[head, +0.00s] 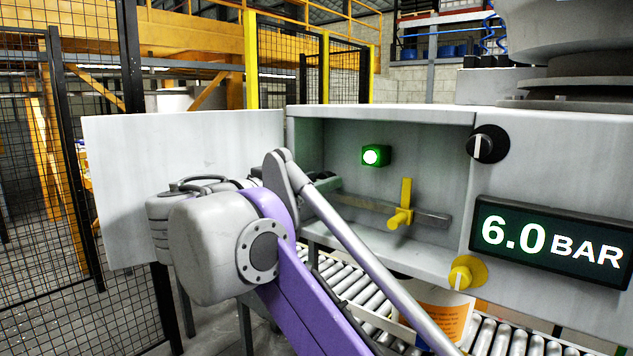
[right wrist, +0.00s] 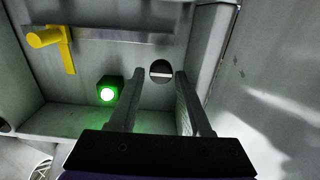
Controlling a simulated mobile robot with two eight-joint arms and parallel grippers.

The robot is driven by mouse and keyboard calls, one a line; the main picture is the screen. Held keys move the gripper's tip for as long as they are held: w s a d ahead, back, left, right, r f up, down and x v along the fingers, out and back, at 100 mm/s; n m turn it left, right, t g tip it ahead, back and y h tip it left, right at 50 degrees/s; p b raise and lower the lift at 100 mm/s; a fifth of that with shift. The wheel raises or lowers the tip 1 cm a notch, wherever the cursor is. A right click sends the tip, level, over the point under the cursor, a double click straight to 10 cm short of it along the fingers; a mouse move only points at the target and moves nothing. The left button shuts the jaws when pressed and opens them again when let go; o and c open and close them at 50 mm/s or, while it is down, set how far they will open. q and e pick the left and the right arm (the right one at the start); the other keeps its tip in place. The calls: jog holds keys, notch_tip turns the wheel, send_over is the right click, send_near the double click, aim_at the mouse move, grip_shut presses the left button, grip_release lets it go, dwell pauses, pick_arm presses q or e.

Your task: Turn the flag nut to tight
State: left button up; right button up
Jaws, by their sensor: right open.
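The flag nut (head: 401,216) is yellow and sits on a flat grey bar (head: 432,219) inside the open cabinet (head: 458,146). Its flag points straight up in the head view. In the right wrist view, where the cabinet appears upside down, the flag nut (right wrist: 50,38) is at the upper left, clear of the fingers. My right gripper (head: 324,182) reaches into the cabinet's left part, left of the nut; my arm partly hides it. In the wrist view its fingers (right wrist: 160,76) are apart, with a dark slotted disc (right wrist: 160,66) showing between them. My left gripper is not in view.
A lit green lamp (head: 375,156) is on the cabinet's back wall. The cabinet door (head: 190,140) stands open at left. A black knob (head: 487,144), a yellow knob (head: 466,273) and a "6.0 BAR" display (head: 550,244) are at right. A roller conveyor (head: 352,284) runs below.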

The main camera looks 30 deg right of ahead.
jog(key=shift+w+d, duration=0.1)
jog(key=shift+d, duration=0.05)
grip_shut()
dwell(0.4)
